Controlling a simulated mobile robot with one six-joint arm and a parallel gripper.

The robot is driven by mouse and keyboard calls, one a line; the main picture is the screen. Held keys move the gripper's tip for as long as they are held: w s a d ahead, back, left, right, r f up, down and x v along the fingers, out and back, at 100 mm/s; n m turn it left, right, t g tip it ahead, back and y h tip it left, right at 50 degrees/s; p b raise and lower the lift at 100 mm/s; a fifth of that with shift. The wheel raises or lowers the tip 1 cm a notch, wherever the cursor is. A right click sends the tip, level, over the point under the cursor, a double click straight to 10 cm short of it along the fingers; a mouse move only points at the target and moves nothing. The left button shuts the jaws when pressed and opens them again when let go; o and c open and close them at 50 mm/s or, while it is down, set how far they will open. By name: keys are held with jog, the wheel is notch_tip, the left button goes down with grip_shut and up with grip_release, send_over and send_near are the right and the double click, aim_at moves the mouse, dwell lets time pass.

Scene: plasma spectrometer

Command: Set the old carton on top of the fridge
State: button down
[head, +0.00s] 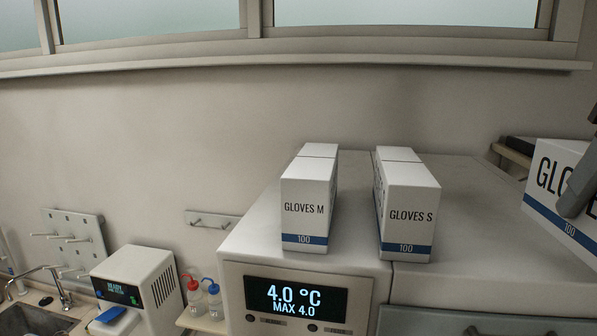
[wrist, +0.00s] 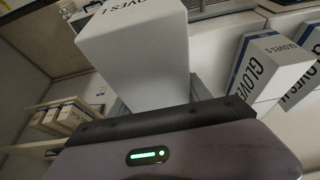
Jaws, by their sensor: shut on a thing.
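My gripper (head: 580,186) is at the right edge of the head view, with only a dark part of it showing. It is shut on a white carton with a blue stripe (head: 550,165), partly cut off, lettered "GL". In the wrist view this held carton (wrist: 135,45) reads "GLOVES L" and sits between the fingers of my gripper (wrist: 158,100). The fridge (head: 300,262) is white with a 4.0 °C display. On its top stands a "GLOVES M" carton (head: 304,208). A "GLOVES S" carton (head: 408,217) stands to its right, near the seam with the neighbouring unit.
The neighbouring unit's white top (head: 490,240) is bare in front of the held carton. A white device (head: 140,285) and wash bottles (head: 193,297) stand lower left, by a sink (head: 30,320). A wall and window ledge (head: 300,60) lie behind.

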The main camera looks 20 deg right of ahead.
jog(key=w, duration=0.4)
jog(key=w+f, duration=0.1)
jog(key=w, duration=0.9)
jog(key=shift+w+d+f, duration=0.15)
jog(key=shift+w+d, duration=0.05)
jog(key=shift+w, duration=0.05)
jog(key=shift+s+a+f, duration=0.15)
jog(key=shift+s+f, duration=0.15)
jog(key=shift+f, duration=0.35)
jog(key=shift+s+a+f, duration=0.1)
jog(key=shift+s+f, duration=0.15)
jog(key=shift+f, duration=0.35)
jog(key=shift+s+f, duration=0.1)
jog(key=shift+f, duration=0.25)
jog(key=shift+w+d+f, duration=0.15)
jog(key=shift+w, duration=0.2)
jog(key=c, duration=0.9)
grip_release()
jog(key=shift+f, duration=0.1)
jog(key=o, duration=0.4)
jog(key=shift+s, duration=0.25)
